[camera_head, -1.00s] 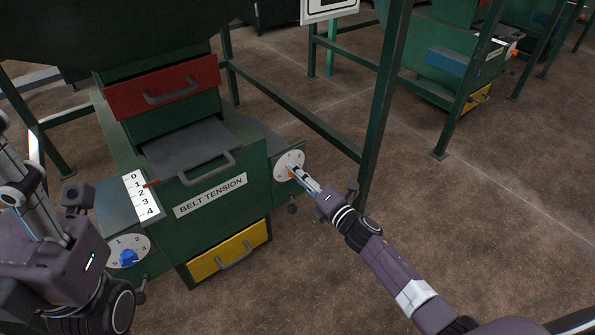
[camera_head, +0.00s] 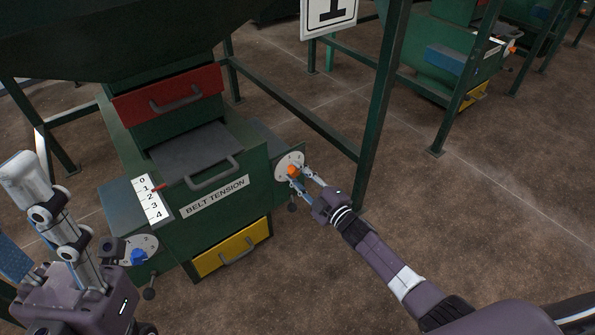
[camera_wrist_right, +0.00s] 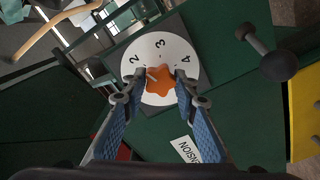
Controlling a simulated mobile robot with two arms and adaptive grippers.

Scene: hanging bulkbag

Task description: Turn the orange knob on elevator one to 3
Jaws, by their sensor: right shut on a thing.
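The orange knob (camera_head: 292,170) is on a round white dial (camera_head: 282,161) on the right side of the green machine under the "1" sign (camera_head: 328,14). In the right wrist view the knob (camera_wrist_right: 159,88) sits below the numbers 2, 3 and 4 on the dial (camera_wrist_right: 152,45). Its white mark points up and left, roughly toward 2. My right gripper (camera_wrist_right: 160,78) is shut on the knob, one finger on each side. In the head view it reaches in from the lower right (camera_head: 296,178). My left gripper (camera_head: 70,240) is raised at the lower left, away from the knob; its finger opening is unclear.
A blue knob (camera_head: 138,256) on another dial is at the machine's left, close to my left gripper. A red drawer (camera_head: 168,92), a yellow drawer (camera_head: 230,248) and a 0–4 scale (camera_head: 152,201) are on the front. A green post (camera_head: 383,110) stands right of the orange knob.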

